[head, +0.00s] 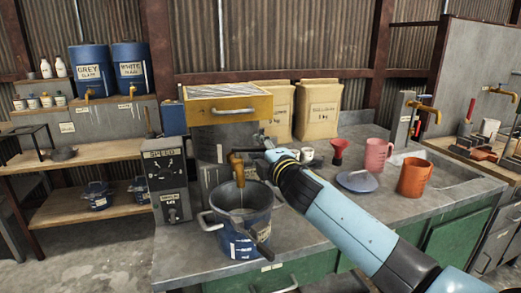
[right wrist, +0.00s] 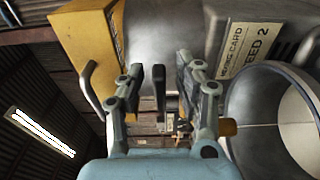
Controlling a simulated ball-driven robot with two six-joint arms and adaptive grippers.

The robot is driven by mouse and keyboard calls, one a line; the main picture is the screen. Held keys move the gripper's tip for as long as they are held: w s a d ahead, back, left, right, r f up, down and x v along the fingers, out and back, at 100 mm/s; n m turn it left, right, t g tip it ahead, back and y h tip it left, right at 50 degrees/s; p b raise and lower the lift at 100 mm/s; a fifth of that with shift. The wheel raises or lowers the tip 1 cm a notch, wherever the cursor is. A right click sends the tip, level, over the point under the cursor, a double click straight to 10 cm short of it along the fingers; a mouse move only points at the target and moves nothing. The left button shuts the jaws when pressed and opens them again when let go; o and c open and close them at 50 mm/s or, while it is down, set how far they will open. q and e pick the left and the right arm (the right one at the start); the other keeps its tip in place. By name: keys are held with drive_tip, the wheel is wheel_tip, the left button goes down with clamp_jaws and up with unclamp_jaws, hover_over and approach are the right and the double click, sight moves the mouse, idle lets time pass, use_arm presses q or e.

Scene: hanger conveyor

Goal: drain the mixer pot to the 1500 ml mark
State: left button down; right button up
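The blue mixer pot (head: 235,235) stands on the grey bench under the yellow-topped mixer (head: 228,104). It has pale side handles and white labels too small to read. Its liquid level cannot be made out. In the right wrist view the pot's grey rim and inner wall (right wrist: 272,110) show at the right. A brass tap (head: 238,168) is above the pot. My right gripper (head: 260,146) is at the mixer's front, above and right of the pot. In the wrist view its fingers are apart, with a dark lever (right wrist: 159,88) between them and gaps visible. My left gripper is out of view.
Two tan sacks (head: 318,108) are behind. A grey control box (head: 166,180) stands left of the mixer.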

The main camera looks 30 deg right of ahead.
drive_tip(key=shift+s, duration=0.1)
drive_tip(key=s+a, duration=0.2)
drive_tip(key=s, duration=0.9)
drive_tip(key=shift+s, duration=0.35)
idle(6.4)
